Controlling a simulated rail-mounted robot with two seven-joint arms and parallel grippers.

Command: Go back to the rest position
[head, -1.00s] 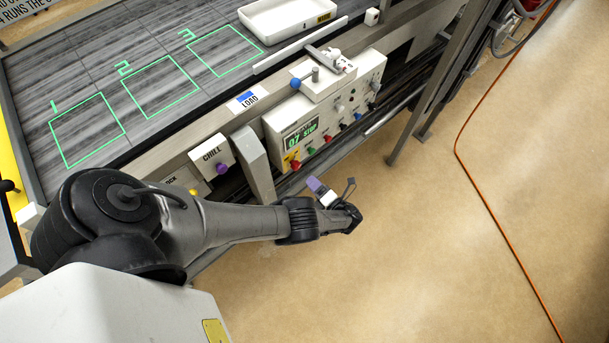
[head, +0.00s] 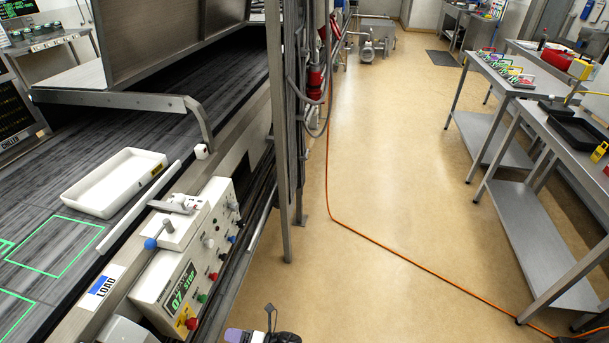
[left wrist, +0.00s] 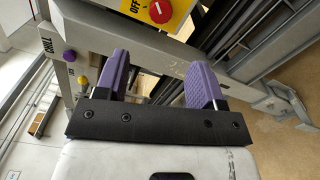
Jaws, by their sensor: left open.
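My left gripper (head: 254,335) shows only in part at the bottom edge of the head view, beside the conveyor's control box and over the floor. In the left wrist view, its two purple finger pads (left wrist: 160,82) stand wide apart with nothing between them. The rest of my left arm lies outside the head view. My right gripper is in neither view.
The control box (head: 182,265), reading "07 STOP", is on the conveyor's side. A white tray (head: 92,209) lies on the dark belt (head: 32,150). Steel tables (head: 490,76) stand at right. An orange cable (head: 375,247) crosses the otherwise open floor.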

